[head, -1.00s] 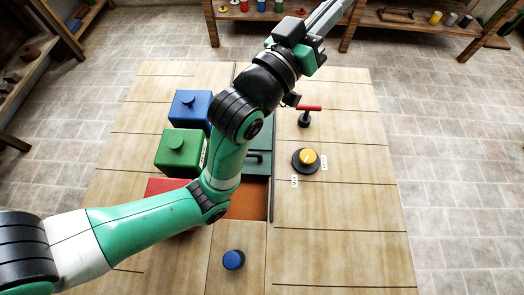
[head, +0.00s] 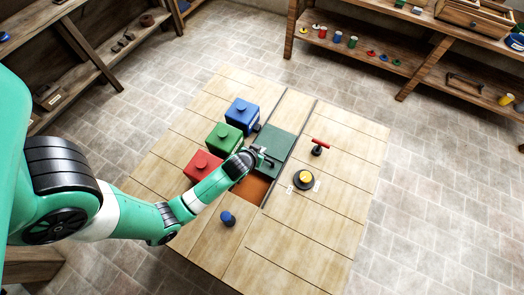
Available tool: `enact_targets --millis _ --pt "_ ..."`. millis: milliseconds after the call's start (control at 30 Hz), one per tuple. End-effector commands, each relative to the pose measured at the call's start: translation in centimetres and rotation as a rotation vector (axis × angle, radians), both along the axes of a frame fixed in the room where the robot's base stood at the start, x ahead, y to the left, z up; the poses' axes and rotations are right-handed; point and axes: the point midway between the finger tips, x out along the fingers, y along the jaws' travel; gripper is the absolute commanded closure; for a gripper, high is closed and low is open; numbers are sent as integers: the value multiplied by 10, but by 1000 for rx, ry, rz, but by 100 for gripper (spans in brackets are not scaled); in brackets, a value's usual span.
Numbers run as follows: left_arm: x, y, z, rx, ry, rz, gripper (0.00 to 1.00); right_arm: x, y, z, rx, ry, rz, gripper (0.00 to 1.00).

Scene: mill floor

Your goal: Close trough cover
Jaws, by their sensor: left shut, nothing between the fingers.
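The green trough cover (head: 279,143) lies flat between dark rails (head: 290,153) in the wooden table. It leaves the near end of the trough (head: 252,190) uncovered, showing an orange-brown inside. A dark bar handle (head: 268,162) is at the cover's near edge. My left gripper (head: 261,153) is shut and empty, at the near part of the cover beside the handle. Whether it touches the handle or cover I cannot tell. My wrist hides part of the cover's near left corner. My right gripper is out of view.
Blue (head: 242,113), green (head: 223,137) and red (head: 201,166) boxes stand left of the cover. A red-topped T-handle (head: 320,143) and a yellow knob (head: 304,177) are on the right. A blue knob (head: 227,219) is in front. Shelves (head: 360,52) stand behind.

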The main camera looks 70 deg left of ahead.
Motion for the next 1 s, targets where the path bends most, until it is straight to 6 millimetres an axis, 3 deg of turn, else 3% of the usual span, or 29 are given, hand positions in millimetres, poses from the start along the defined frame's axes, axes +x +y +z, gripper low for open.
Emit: enact_targets --millis 33,167,400,667,1000 --pt "5 5 -13 1 -1 1 100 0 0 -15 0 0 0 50" --pt "18 17 -36 1 -3 1 100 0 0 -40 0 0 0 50" --pt "44 41 -68 0 0 1 100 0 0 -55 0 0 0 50" --pt "18 16 -70 0 0 -3 100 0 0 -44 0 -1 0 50" --pt "15 13 -71 0 -3 -1 100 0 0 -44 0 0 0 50"
